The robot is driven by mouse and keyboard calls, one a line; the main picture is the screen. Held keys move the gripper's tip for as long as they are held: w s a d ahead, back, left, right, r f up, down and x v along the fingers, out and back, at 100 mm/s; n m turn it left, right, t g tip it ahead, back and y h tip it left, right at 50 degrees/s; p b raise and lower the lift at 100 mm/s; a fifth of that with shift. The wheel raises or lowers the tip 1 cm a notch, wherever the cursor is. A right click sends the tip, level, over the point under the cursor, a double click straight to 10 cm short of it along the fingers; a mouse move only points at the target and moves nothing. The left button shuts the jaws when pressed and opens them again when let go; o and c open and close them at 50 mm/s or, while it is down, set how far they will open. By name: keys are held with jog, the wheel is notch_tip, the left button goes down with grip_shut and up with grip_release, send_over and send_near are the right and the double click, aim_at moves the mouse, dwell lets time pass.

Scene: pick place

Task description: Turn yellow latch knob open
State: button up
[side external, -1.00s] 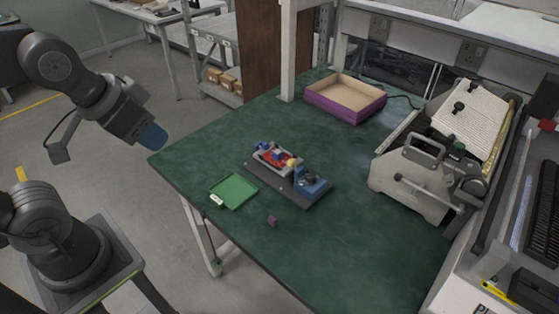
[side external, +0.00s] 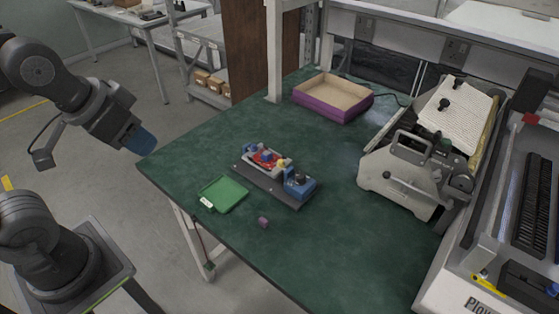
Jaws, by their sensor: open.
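The yellow latch knob (side external: 282,163) is a small yellow spot on a fixture (side external: 240,174) with a dark base plate, standing on the green table. Beside the knob are a grey tray part with red and blue pieces (side external: 264,157) and a blue block with a dark round top (side external: 299,182). The knob's turn angle is too small to tell. My gripper (side external: 142,143) is at the left, above the table's left corner, well apart from the fixture. It looks empty, and its fingers are hard to make out.
A green tray (side external: 228,193) lies left of the fixture, with a small purple cube (side external: 263,222) in front. A purple-sided open box (side external: 330,112) is at the back. A large grey machine (side external: 400,185) stands at the right. The table (side external: 330,245) is clear in front.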

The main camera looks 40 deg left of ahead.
jog(key=w+m, duration=0.1)
jog(key=w, duration=0.2)
jog(key=w+r+m+g, duration=0.1)
jog(key=w+m, duration=0.1)
jog(key=w+r+m, duration=0.1)
jog(key=w, duration=0.2)
jog(key=shift+w+d+r, duration=0.15)
jog(key=shift+w+r, duration=0.1)
jog(key=shift+w, duration=0.1)
jog(key=m+g, duration=0.5)
jog(key=m, duration=0.9)
send_over(281, 161)
notch_tip(281, 161, down, 15)
notch_tip(281, 161, down, 14)
jog(key=shift+f, duration=0.15)
